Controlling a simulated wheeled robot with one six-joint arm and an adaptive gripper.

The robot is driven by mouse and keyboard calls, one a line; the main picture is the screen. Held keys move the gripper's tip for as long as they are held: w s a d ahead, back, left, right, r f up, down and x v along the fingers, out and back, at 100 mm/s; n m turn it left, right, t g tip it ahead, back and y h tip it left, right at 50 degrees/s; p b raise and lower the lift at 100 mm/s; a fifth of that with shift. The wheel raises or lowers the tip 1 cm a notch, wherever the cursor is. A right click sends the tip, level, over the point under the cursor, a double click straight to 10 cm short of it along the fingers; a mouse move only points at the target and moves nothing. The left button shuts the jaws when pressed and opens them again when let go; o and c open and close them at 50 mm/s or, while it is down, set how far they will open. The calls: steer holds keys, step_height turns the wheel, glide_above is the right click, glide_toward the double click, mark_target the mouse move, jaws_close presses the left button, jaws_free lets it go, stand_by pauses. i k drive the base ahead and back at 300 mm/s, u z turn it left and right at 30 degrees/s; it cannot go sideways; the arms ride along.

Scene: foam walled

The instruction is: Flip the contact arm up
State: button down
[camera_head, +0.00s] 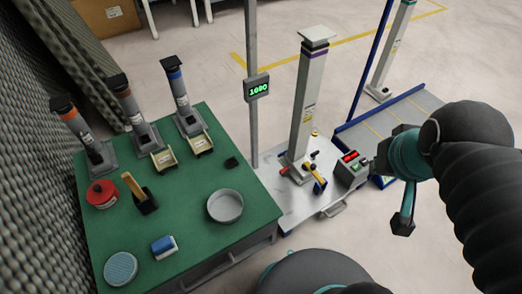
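A tall white post (308,105) with a purple band stands upright on a pale metal plate (295,212) in the middle. Around its foot are small fittings: a dark and yellow lever-like piece (319,186), which may be the contact arm, and a red-orange piece (310,167). They are too small to tell whether the contact arm is up or down. My gripper (402,226) seems to be the dark end of the teal link at the right, hanging apart from the post and to the right of the plate. Its fingers cannot be made out.
A grey pole with a green display (257,87) stands behind left. A green table (190,265) with several tools and a round tin (225,205) is left. A blue-edged platform (425,100) is behind right.

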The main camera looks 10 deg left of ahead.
mark_target(312, 167)
steer(key=u, duration=0.25)
steer(key=k, duration=0.45)
steer(key=z, duration=1.25)
